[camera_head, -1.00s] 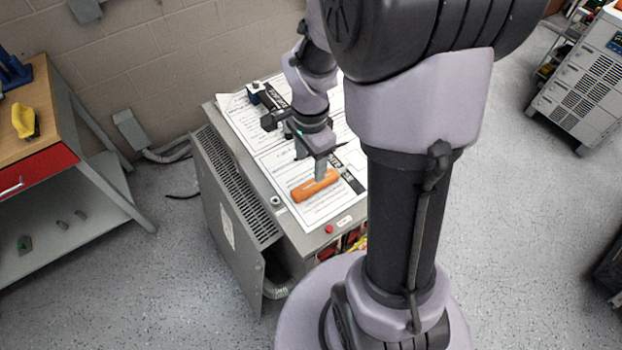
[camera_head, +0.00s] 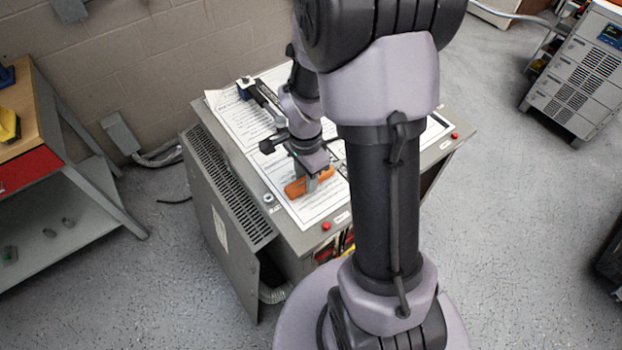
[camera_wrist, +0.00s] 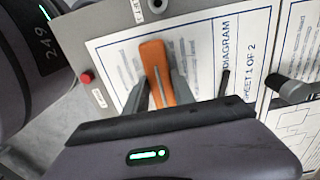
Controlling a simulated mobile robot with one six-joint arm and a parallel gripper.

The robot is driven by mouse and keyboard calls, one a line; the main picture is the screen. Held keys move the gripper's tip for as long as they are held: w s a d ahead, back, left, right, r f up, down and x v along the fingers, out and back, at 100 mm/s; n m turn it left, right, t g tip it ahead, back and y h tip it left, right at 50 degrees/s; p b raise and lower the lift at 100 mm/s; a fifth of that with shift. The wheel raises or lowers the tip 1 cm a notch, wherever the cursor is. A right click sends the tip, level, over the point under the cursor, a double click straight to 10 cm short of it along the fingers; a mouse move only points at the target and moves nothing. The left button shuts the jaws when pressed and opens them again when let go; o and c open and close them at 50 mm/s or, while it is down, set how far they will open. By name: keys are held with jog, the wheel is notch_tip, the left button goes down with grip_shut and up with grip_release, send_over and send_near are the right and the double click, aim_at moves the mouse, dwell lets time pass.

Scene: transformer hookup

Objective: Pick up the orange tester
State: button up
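The orange tester (camera_head: 296,188) lies on the printed sheet on top of the grey transformer cabinet (camera_head: 286,235). My gripper (camera_head: 313,182) is down at the tester, and one finger covers part of it in the head view. In the wrist view, the tester (camera_wrist: 153,56) is between the two fingers of my gripper (camera_wrist: 162,86), one on each side. The fingers look open around it; whether either touches it is hard to see. The near end of the tester is hidden by my gripper's body.
A red button (camera_head: 326,226) sits on the cabinet's front edge. A dark clamp-like device (camera_head: 246,88) stands at the cabinet's back left. A workbench (camera_head: 40,155) is at the left, and a grey equipment rack (camera_head: 585,75) is at the right. Floor between is clear.

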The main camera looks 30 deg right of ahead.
grip_shut()
